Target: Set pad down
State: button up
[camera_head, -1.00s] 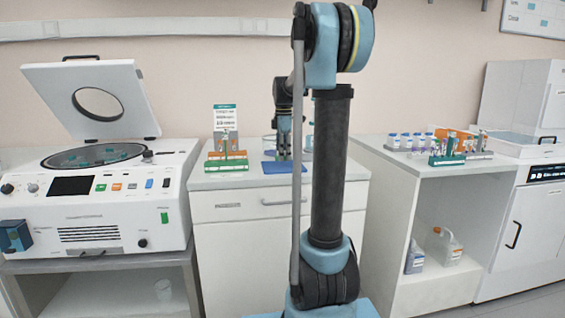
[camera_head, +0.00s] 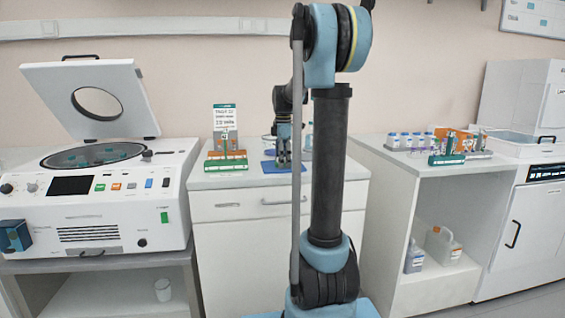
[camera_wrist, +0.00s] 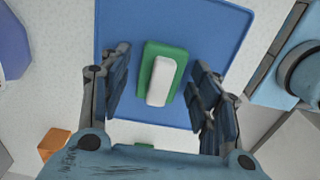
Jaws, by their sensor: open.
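The pad (camera_wrist: 163,76), a small green block with a white top, shows between my fingers in the wrist view. It appears to lie flat on a blue mat (camera_wrist: 215,30), turned slightly from the mat's edges. My gripper (camera_wrist: 158,100) is open, with one finger on each side of the pad and a visible gap on both sides. In the head view my gripper (camera_head: 283,160) is low over the blue mat (camera_head: 268,168) on the middle counter. The pad cannot be made out there.
A green rack with a sign (camera_head: 225,122) stands left of the mat. A centrifuge with a raised lid (camera_head: 95,95) is at far left. Bottles and a green rack (camera_head: 447,160) are on the right counter. An orange block (camera_wrist: 53,142) lies near my left finger.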

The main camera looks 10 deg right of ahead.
notch_tip(320, 180, up, 12)
dwell(0.6)
jog(key=s+f+m+t, duration=0.1)
jog(key=s+f+m, duration=0.8)
jog(key=s+f, duration=0.5)
jog(key=s+f+m+t, duration=0.1)
jog(key=s+f+m, duration=0.7)
jog(key=s+f, duration=0.7)
jog(key=s, duration=0.7)
jog(key=shift+m, duration=0.4)
jog(key=shift+w+f, duration=0.1)
